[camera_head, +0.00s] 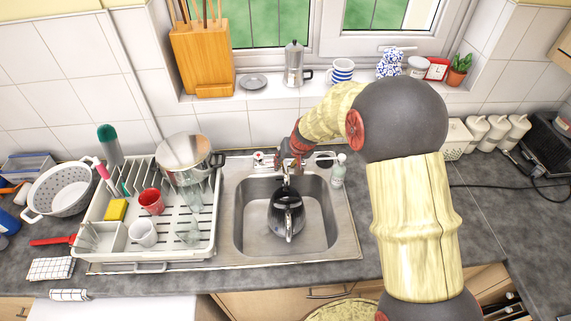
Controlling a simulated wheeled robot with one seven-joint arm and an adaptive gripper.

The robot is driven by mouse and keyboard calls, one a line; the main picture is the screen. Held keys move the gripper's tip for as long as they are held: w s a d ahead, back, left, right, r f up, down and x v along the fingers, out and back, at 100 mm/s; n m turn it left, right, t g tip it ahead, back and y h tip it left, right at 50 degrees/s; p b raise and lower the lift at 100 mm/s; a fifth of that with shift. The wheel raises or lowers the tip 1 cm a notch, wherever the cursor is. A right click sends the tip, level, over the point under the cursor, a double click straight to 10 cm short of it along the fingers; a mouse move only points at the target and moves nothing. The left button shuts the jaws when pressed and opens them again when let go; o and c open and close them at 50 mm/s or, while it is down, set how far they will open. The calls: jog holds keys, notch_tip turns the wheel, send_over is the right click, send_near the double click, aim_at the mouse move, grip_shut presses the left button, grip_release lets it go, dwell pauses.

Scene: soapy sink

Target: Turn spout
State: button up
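The sink (243,228) is a steel basin set in the grey worktop. Its spout (286,181) shows as a short, thin piece at the back middle of the basin, pointing toward the front. My gripper (288,160) is at the tap, behind the basin's back edge. It is small and dark here, and my arm comes to it from the right. I cannot tell whether its fingers touch the spout or how far apart they are. The tap's base is mostly hidden behind my gripper.
A dark glossy pot (287,213) stands in the basin below the spout. A soap bottle (338,171) stands right of the tap. A white dish rack (160,252) with cups and a steel pot (187,152) is close on the left.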

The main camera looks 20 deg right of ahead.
jog(key=shift+w+f, duration=0.1)
jog(key=shift+f, duration=0.15)
jog(key=shift+c, duration=0.6)
jog(key=c, duration=0.7)
grip_shut()
